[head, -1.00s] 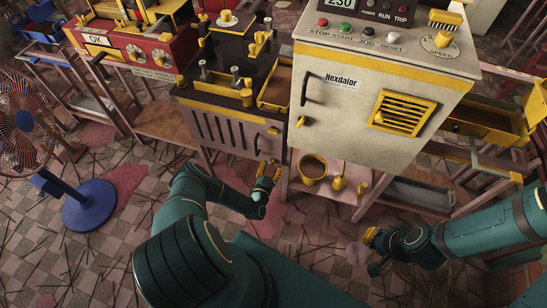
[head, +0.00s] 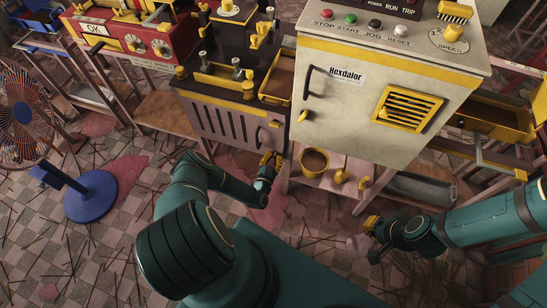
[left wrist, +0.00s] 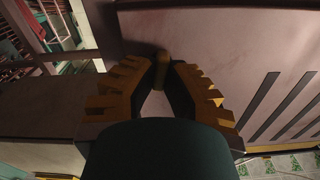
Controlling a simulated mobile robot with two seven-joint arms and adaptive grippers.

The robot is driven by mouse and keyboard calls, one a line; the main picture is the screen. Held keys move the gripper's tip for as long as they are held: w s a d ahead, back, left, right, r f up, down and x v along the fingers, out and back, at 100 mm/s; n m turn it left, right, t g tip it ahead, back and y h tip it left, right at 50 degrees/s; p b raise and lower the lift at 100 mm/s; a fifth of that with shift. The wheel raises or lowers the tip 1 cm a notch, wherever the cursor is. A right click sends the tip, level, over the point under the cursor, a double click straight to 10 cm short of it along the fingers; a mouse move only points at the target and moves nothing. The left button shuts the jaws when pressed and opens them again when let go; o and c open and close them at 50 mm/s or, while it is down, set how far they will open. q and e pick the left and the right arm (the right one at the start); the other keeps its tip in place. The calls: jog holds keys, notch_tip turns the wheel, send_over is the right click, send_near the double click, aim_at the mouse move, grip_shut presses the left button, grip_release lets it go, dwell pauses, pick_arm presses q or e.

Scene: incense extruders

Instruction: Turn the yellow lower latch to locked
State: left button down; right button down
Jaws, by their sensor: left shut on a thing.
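The yellow lower latch (left wrist: 162,68) is a small upright piece on the door of the grey slatted cabinet (head: 205,120). In the left wrist view it stands between my left gripper's fingertips (left wrist: 162,76), which are shut on it. In the head view my left gripper (head: 271,160) is at the lower right of that door, and its fingers hide the latch. The exact angle of the latch is hard to tell. My right gripper (head: 371,229) is at the right, low over the floor and away from the cabinet; its finger opening is unclear.
The white Hexdalor cabinet (head: 345,110) stands just right, with its own yellow latch (head: 303,115). A shelf below holds a yellow-rimmed pot (head: 314,160) close to my left gripper. A blue-based fan (head: 90,196) stands on the littered floor at left.

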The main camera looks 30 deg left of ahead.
pick_arm(q)
jog(key=shift+w+m, duration=0.1)
jog(key=shift+m, duration=0.2)
jog(key=m+p, duration=0.1)
jog(key=m, duration=0.1)
jog(key=shift+r+m, duration=0.1)
jog(key=shift+m, duration=0.2)
jog(key=m, duration=0.4)
jog(key=shift+w+m+p, duration=0.1)
jog(key=shift+m+p, duration=0.2)
jog(key=shift+p, duration=0.1)
jog(key=m, duration=0.3)
jog(key=shift+d+m, duration=0.1)
jog(key=shift+m, duration=0.2)
jog(key=m, duration=0.4)
jog(key=shift+p, duration=0.3)
jog(key=shift+m, duration=0.3)
jog(key=c, duration=1)
grip_release()
